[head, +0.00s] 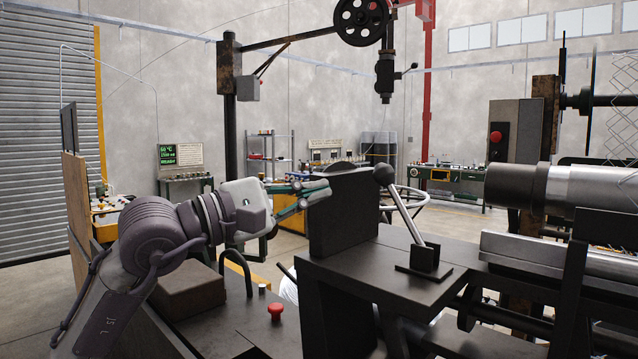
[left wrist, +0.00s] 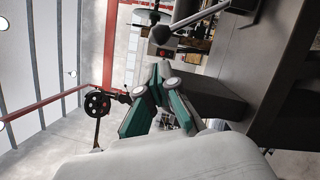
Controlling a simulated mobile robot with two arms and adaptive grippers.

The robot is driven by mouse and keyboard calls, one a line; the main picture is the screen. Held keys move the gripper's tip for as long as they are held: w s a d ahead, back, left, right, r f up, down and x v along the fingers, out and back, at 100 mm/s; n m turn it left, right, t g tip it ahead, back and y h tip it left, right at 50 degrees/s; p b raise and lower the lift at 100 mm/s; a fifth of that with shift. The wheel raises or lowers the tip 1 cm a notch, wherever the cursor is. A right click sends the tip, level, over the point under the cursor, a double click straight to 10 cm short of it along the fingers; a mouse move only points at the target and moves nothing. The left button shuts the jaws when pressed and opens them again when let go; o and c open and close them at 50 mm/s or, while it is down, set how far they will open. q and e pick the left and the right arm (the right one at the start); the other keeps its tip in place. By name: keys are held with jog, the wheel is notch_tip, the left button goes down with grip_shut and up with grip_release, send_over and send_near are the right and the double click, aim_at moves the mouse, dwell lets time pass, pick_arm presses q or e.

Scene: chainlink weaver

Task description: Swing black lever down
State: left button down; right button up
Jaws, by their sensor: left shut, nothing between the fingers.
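The lever has a black ball knob (head: 384,174), a silver rod and a black base (head: 425,262) on the machine's dark top. It stands up, tilted to the left. My left gripper (head: 324,190) is shut and empty, to the left of the knob and apart from it, near the top edge of an upright dark plate (head: 343,222). In the left wrist view the shut fingers (left wrist: 163,82) have the knob (left wrist: 160,35) beyond their tips, with a gap between. My right gripper is not in view.
The dark plate stands between my left arm and the lever base. A red button (head: 276,311) is on the dark surface below my left gripper. A thick metal cylinder (head: 585,186) lies right of the lever. Open space lies above the knob.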

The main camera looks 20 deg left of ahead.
aim_at(379, 168)
pick_arm(q)
jog(key=w+d+r+m+p, duration=0.1)
jog(key=w+d+p, duration=0.2)
jog(key=w+d, duration=0.2)
jog(key=shift+w+r+g, duration=0.25)
jog(key=shift+g, duration=0.05)
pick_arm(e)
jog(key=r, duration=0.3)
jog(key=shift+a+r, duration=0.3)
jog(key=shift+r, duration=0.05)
pick_arm(q)
jog(key=shift+r, duration=0.1)
jog(key=shift+s+d+r+m, duration=0.25)
jog(key=shift+d+r+m, duration=0.35)
jog(key=shift+d+m, duration=0.15)
jog(key=s+d+r+m+g+y+b, duration=0.1)
jog(key=s+d+m+g+y, duration=0.1)
jog(key=d+m, duration=0.8)
jog(key=shift+s+d+y, duration=0.6)
jog(key=shift+s+d, duration=0.65)
jog(key=shift+d, duration=0.2)
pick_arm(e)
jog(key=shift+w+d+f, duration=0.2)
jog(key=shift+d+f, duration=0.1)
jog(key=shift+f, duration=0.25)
